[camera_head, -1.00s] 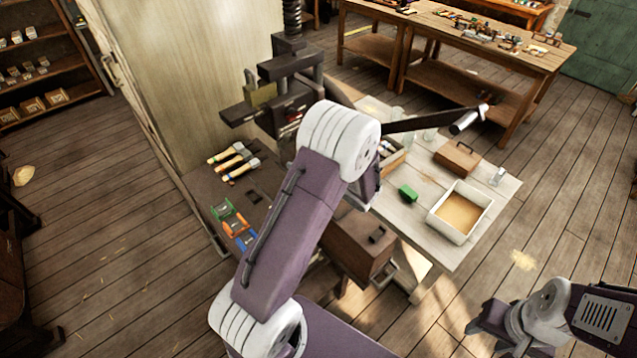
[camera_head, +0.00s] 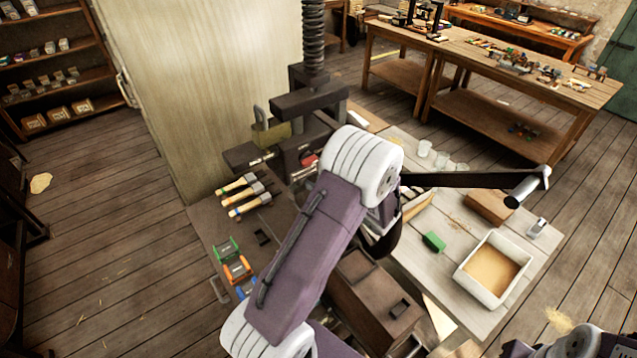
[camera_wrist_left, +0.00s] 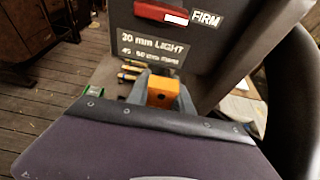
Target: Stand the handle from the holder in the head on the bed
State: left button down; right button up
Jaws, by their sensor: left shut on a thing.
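The handwheel press (camera_head: 310,103) stands at the back of the dark bench, with its screw rising above it. Its bed is mostly hidden by my left arm, and I cannot make out a head on it. Several handles (camera_head: 243,196) with pale ends lie side by side on the bench, left of my arm. In the left wrist view my left gripper (camera_wrist_left: 160,86) is shut on an orange block-like piece (camera_wrist_left: 162,95) with a small dark hole, in front of the press's label plate (camera_wrist_left: 152,48). My right gripper is only partly in the head view, at the bottom edge; its jaws are unclear.
Green (camera_head: 228,249), orange (camera_head: 238,270) and blue holders stand on the bench's left part. A dark lever (camera_head: 455,180) reaches right over the pale table. That table bears a green block (camera_head: 434,241) and a white tray (camera_head: 463,267). A brown box (camera_head: 372,297) is close to my arm.

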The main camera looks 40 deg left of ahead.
pick_arm(q)
jog(key=f, duration=0.1)
jog(key=f+b, duration=0.1)
jog(key=s+f+b, duration=0.1)
jog(key=shift+d, duration=0.3)
notch_tip(320, 180, down, 10)
jog(key=b, duration=0.8)
jog(key=shift+w+b, duration=0.15)
jog(key=shift+b, duration=0.15)
pick_arm(e)
notch_tip(320, 180, down, 12)
jog(key=shift+s+d+r, duration=0.15)
jog(key=shift+s+d, duration=0.05)
jog(key=shift+s, duration=0.15)
pick_arm(q)
jog(key=shift+a, duration=0.1)
pick_arm(e)
jog(key=shift+f, duration=0.25)
pick_arm(q)
jog(key=shift+f+b, duration=1.1)
jog(key=shift+b, duration=0.2)
pick_arm(e)
jog(key=shift+f, duration=1)
pick_arm(q)
jog(key=c, duration=1.1)
grip_release()
jog(key=shift+o, duration=0.2)
